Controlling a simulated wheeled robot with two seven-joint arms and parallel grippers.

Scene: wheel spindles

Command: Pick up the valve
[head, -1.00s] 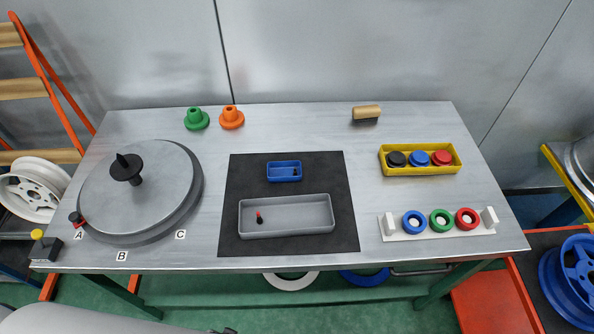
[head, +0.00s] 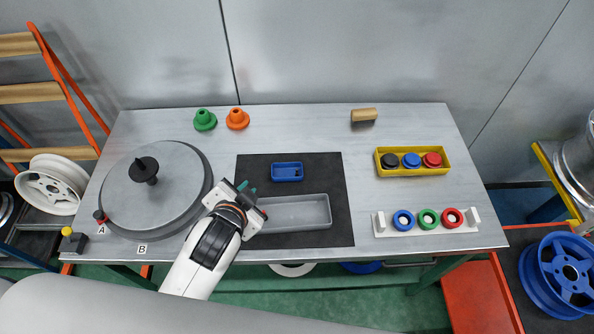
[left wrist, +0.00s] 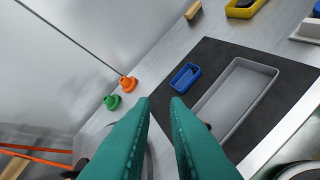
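The valve, a small dark piece with a red top, stands in the left part of the long grey tray (head: 300,226). In the head view my left gripper and wrist largely cover that spot. In the left wrist view a small dark reddish piece, which looks like the valve (left wrist: 208,126), shows at the grey tray's near edge, partly behind the right finger. My left gripper (head: 247,188) has teal fingers. It is open and empty, above the left edge of the black mat, left of the grey tray. My right gripper is not in view.
A small blue tray (head: 287,179) lies behind the grey tray on the black mat (head: 335,175). A round grey turntable (head: 130,205) is at the left. Green (head: 205,120) and orange (head: 237,119) flanged pieces stand behind. A yellow tray (head: 414,172) and white ring rack (head: 440,229) are at right.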

